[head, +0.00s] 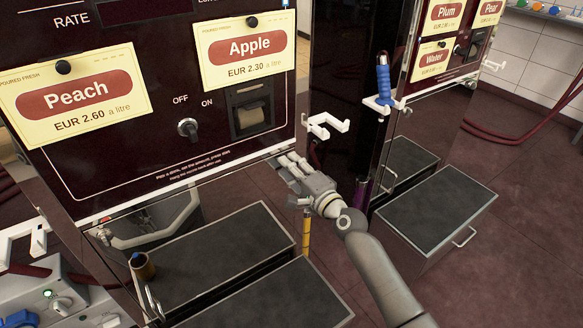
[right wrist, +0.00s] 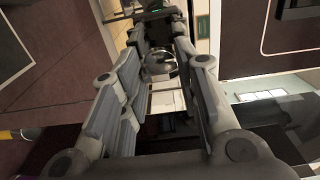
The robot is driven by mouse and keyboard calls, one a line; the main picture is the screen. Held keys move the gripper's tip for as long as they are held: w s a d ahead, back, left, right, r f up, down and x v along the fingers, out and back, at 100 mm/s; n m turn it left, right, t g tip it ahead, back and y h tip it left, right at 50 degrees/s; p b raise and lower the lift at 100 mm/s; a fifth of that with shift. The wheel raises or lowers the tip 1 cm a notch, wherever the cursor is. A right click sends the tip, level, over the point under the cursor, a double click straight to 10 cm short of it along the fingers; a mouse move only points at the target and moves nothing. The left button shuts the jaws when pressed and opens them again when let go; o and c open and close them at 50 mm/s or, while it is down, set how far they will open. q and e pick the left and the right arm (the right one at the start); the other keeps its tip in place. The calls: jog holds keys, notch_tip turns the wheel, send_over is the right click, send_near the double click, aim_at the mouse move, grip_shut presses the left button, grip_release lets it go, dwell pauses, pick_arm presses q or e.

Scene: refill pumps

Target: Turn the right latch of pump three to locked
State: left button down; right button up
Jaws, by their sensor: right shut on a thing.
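The near dark pump with the Peach (head: 75,95) and Apple (head: 250,48) cards fills the left and middle of the head view. No pump number is readable. My right gripper (head: 288,166) is at the lower right corner of its front panel. In the right wrist view, the fingers (right wrist: 162,60) are closed about a small round metal piece, the right latch (right wrist: 160,68). The fingers hide the latch in the head view, and I cannot tell its angle. Another small latch (head: 103,236) sits at the panel's lower left. My left gripper is out of view.
A white nozzle holder (head: 325,124) juts out just right of my gripper. A second pump with a blue-handled nozzle (head: 383,80) stands further right. Red floor lies between.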

jog(key=shift+f, duration=0.1)
dwell(0.5)
jog(key=o, duration=1)
jog(key=v, duration=1.2)
